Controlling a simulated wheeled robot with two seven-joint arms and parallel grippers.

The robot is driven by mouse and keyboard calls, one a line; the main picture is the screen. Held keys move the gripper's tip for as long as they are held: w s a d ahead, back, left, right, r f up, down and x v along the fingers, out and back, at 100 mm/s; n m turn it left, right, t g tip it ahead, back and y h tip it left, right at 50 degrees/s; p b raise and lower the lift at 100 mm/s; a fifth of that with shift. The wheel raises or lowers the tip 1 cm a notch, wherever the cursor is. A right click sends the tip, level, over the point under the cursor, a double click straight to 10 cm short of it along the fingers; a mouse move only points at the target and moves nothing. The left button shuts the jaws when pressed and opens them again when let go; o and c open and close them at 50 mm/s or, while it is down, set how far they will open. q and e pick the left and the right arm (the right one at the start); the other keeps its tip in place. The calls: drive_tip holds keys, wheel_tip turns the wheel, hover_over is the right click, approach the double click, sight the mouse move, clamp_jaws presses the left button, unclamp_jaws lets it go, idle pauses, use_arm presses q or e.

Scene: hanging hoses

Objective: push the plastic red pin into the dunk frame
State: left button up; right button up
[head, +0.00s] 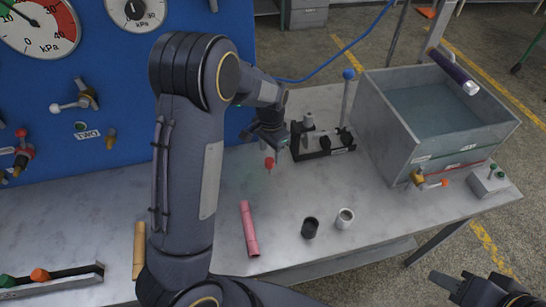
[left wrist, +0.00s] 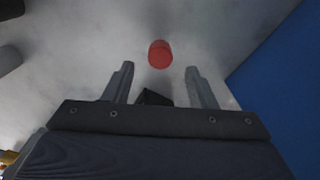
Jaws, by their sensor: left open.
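The small red pin (head: 269,162) shows just below my left gripper (head: 269,146) in the head view. In the left wrist view the red pin (left wrist: 160,54) lies just beyond and between the two fingertips of my left gripper (left wrist: 160,70). The fingers are open and apart, with nothing visible between them. I cannot tell whether the pin stands on the table or is fixed to something. A black frame (head: 322,142), which looks like the dunk frame, stands right of the gripper beside a blue-knobbed rod. My right gripper (head: 485,289) is at the bottom right, partly cut off.
A grey water tank (head: 436,143) stands at the right with a dark tube (head: 452,70) on its rim. A pink tube (head: 249,229), a black cup (head: 310,228) and a light cup (head: 345,218) are on the table. A blue gauge panel (head: 120,60) rises behind my left arm.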

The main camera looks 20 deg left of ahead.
sight(270, 166)
use_arm(q)
drive_tip(key=f+p, duration=0.2)
drive_tip(key=f, duration=0.5)
drive_tip(key=shift+s+f, duration=0.2)
